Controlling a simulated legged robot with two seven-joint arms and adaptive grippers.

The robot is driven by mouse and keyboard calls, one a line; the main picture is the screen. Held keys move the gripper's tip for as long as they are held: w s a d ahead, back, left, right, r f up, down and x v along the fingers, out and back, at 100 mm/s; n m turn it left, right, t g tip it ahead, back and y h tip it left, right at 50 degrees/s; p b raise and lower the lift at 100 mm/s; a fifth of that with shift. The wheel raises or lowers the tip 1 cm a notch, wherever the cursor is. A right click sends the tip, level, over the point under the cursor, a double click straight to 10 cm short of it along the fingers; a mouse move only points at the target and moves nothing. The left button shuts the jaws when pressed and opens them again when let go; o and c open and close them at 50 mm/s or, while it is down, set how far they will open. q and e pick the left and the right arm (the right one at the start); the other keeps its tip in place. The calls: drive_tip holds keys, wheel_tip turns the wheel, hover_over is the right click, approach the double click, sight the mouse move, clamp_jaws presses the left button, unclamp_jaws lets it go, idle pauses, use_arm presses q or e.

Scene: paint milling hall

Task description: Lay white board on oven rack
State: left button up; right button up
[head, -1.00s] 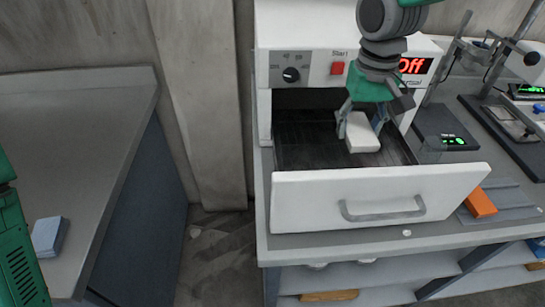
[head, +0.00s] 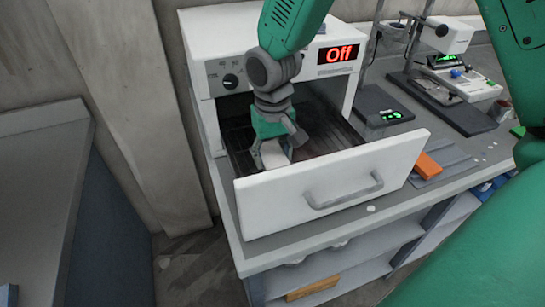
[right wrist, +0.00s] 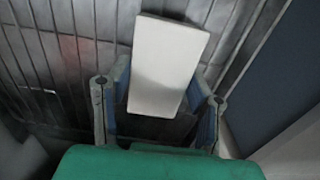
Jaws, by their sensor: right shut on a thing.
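The white board (head: 274,154) is a small pale block inside the pulled-out oven drawer. My right gripper (head: 272,145) points down into the drawer and is shut on the board, partly covering it. In the right wrist view the board (right wrist: 168,62) sits between the two fingers, its far end sticking out past them. The dark oven rack (head: 322,132) lies below, and its bars (right wrist: 60,60) show behind the board. I cannot tell whether the board touches the rack. My left gripper is out of view.
The white drawer front (head: 330,180) with its grey handle stands close in front of my gripper. The oven body (head: 235,50) with its "Off" display rises behind. An orange block (head: 427,166) and lab stands are to the right. A grey bench (head: 35,180) is at left.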

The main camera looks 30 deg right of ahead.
sight(277, 154)
drive_tip(key=shift+d+f, duration=0.1)
drive_tip(key=shift+f, duration=0.4)
drive_tip(key=shift+w+d, duration=0.1)
drive_tip(key=shift+d, duration=0.3)
drive_tip(key=o, duration=1.1)
drive_tip(key=shift+d, duration=0.2)
drive_tip(key=shift+o, duration=0.2)
drive_tip(key=shift+a, duration=0.3)
drive_tip(key=shift+a+r, duration=0.1)
drive_tip(key=shift+r, duration=0.25)
wheel_tip(277, 154, up, 11)
drive_tip(key=shift+r+p, duration=0.15)
drive_tip(key=shift+p, duration=0.3)
